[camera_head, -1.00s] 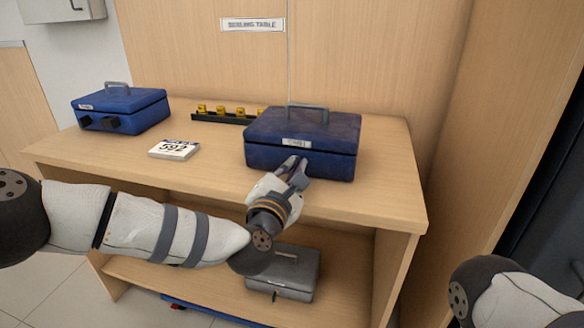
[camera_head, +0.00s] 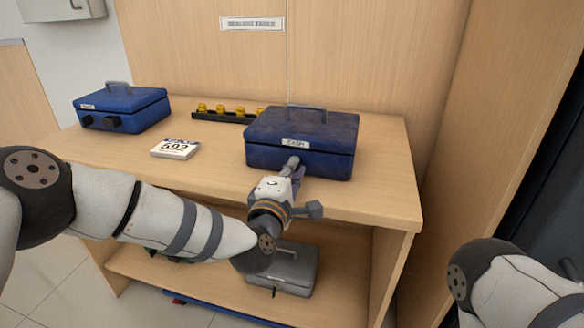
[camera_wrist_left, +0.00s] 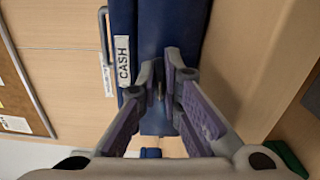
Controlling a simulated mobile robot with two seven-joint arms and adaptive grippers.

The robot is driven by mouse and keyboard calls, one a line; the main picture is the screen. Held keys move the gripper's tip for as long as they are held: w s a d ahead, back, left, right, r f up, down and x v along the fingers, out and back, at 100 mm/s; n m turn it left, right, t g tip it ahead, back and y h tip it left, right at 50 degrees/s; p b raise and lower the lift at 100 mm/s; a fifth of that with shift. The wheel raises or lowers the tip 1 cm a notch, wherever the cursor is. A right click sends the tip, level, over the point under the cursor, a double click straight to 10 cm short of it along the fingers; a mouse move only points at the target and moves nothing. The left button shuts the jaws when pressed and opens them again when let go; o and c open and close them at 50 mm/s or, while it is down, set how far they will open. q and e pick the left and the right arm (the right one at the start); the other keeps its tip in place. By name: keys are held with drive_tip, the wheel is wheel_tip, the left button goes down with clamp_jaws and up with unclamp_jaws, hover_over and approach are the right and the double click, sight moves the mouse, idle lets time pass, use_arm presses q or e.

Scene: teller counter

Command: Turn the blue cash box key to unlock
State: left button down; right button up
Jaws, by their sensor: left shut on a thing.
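The blue cash box (camera_head: 300,145) with a CASH label (camera_head: 295,142) and a top handle sits on the counter. It also shows in the left wrist view (camera_wrist_left: 172,22), with its label (camera_wrist_left: 123,62) to the left. My left gripper (camera_head: 292,165) is at the front face of this box, just below the label. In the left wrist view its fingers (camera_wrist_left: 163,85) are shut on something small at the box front. This looks like the key, but the fingers mostly hide it. The lid is down. My right gripper is out of view; only my right arm shows at lower right.
Another blue box (camera_head: 124,110) stands at the counter's left. A 592 number block (camera_head: 175,149) and a black rack with yellow pieces (camera_head: 225,116) lie between. A grey box (camera_head: 290,272) is on the shelf below. The counter's right end (camera_head: 388,165) is clear.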

use_arm(q)
drive_tip(key=shift+m, duration=0.5)
drive_tip(key=c, duration=1.8)
unclamp_jaws()
drive_tip(key=shift+o, duration=0.2)
drive_tip(key=v, duration=1.2)
